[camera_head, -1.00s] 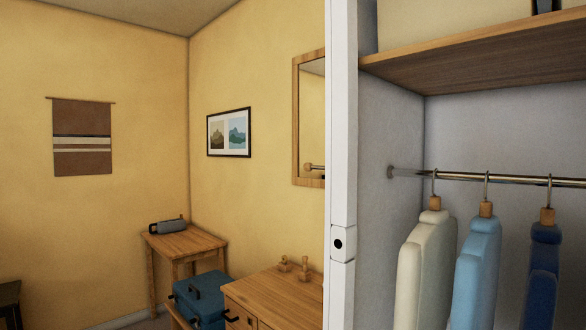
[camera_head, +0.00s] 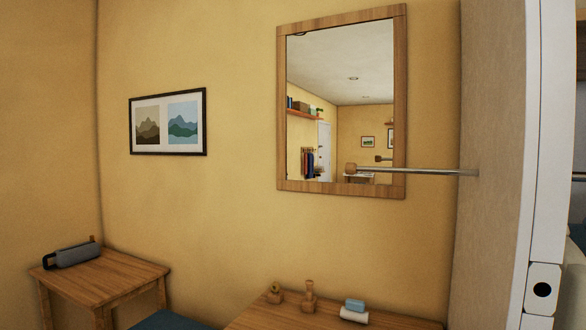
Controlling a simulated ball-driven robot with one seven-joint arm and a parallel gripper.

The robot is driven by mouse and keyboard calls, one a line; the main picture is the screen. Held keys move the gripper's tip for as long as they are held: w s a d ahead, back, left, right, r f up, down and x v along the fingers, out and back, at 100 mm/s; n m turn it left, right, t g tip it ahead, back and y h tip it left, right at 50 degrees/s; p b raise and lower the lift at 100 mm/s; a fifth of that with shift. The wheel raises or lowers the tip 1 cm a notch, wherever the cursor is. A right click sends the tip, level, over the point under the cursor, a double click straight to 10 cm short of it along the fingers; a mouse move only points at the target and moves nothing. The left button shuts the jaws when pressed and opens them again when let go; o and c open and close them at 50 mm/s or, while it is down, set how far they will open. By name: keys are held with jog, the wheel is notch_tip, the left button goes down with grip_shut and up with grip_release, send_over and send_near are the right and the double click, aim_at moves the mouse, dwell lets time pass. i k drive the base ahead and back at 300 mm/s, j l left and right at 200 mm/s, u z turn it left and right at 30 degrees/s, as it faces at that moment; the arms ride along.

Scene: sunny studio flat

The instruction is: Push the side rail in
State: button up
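The side rail (camera_head: 425,171) is a thin metal rod with a wooden knob (camera_head: 351,168) on its free end. It sticks out level to the left from the outer side panel (camera_head: 490,120) of the wardrobe, in front of the wall mirror (camera_head: 340,110). A long stretch of the rod shows outside the panel. The knob's reflection shows in the mirror. My gripper is not in view.
A wooden dresser (camera_head: 255,318) with small items stands below the mirror. A small wooden table (camera_head: 105,282) with a grey device (camera_head: 73,255) is at the left. The wardrobe's white front edge (camera_head: 555,130) fills the right.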

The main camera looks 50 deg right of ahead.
aim_at(350, 167)
jog(key=i+j+z, duration=0.15)
jog(key=i+j, duration=0.3)
jog(key=i, duration=0.25)
jog(key=i+j+z, duration=0.15)
jog(key=i+j, duration=0.4)
jog(key=i, duration=0.15)
jog(key=z, duration=1.55)
jog(key=j, duration=0.1)
